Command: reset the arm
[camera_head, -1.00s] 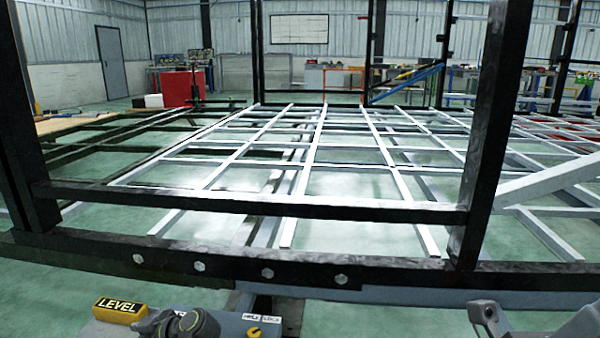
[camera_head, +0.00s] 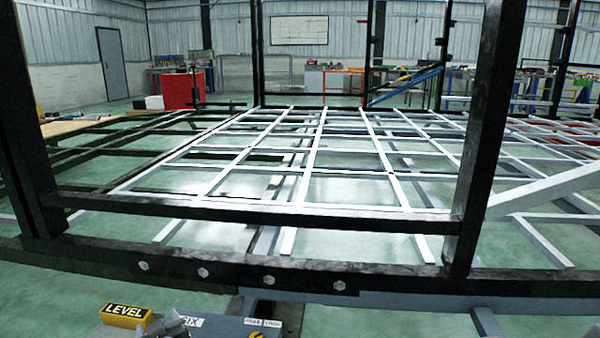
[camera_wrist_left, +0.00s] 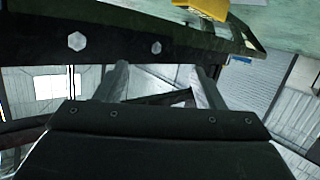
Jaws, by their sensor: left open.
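My left gripper (camera_head: 172,325) shows only as a small grey part at the bottom edge of the head view, in front of the yellow LEVEL block (camera_head: 126,316). In the left wrist view its two fingers (camera_wrist_left: 160,80) stand apart with nothing held between them. Beyond them is a dark beam with bolt heads (camera_wrist_left: 115,42). My right gripper is not in view.
The black chassis rail (camera_head: 240,279) with several bolts runs across in front of me. Black uprights (camera_head: 485,140) stand at both sides. The grey tool surface (camera_head: 225,328) lies low at the front. A red cabinet (camera_head: 180,91) stands far behind.

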